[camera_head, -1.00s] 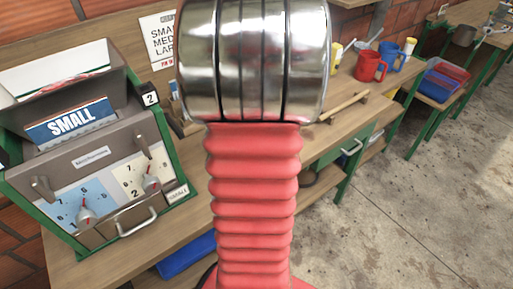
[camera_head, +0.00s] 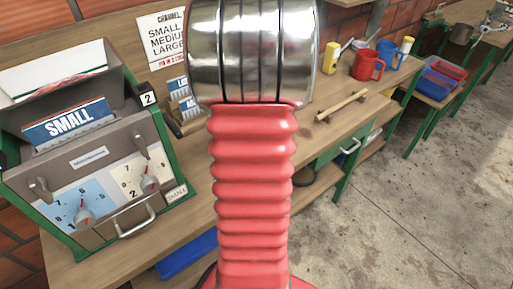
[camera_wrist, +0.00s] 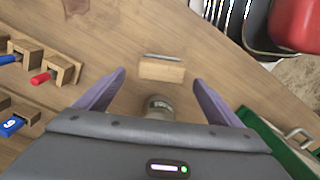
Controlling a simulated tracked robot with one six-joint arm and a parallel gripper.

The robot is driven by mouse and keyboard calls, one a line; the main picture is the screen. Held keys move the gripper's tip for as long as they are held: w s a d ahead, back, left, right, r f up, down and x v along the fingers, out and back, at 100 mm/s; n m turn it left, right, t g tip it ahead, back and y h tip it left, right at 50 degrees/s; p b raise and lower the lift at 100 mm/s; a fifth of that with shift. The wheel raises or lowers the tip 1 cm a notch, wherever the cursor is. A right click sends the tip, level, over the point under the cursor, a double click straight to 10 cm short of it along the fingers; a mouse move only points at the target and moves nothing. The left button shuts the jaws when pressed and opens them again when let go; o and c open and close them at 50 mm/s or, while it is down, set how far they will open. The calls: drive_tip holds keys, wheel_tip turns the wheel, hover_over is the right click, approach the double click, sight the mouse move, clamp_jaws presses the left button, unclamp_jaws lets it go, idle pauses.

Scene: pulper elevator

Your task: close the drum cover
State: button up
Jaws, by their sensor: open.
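A machine with a green frame and grey front (camera_head: 95,165) stands on the wooden bench at left in the head view. It has a "SMALL" card (camera_head: 68,124), dials and a metal handle (camera_head: 133,221) low on its front. Its top is an open tray. I cannot tell which part is the drum cover. My gripper (camera_wrist: 160,88) shows in the wrist view as two purple fingers, spread apart, above the bench. A small wooden block (camera_wrist: 162,69) and a pale round object (camera_wrist: 158,107) show between them. Nothing is held. My arm hides the middle of the head view.
Small wooden holders with red (camera_wrist: 42,77) and blue pieces are at left in the wrist view. A green edge with a metal handle (camera_wrist: 299,137) is at right. Red (camera_head: 367,65) and blue mugs stand further along the bench. Open concrete floor (camera_head: 400,210) lies at right.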

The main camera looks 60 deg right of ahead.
drive_tip(key=shift+s+a+f, duration=0.1)
drive_tip(key=shift+s+f, duration=0.05)
drive_tip(key=shift+f, duration=2.45)
drive_tip(key=shift+c, duration=0.7)
drive_tip(key=c, duration=1.1)
drive_tip(key=shift+c, duration=0.2)
wheel_tip(320, 180, up, 10)
drive_tip(key=shift+r, duration=0.1)
drive_tip(key=shift+s, duration=0.15)
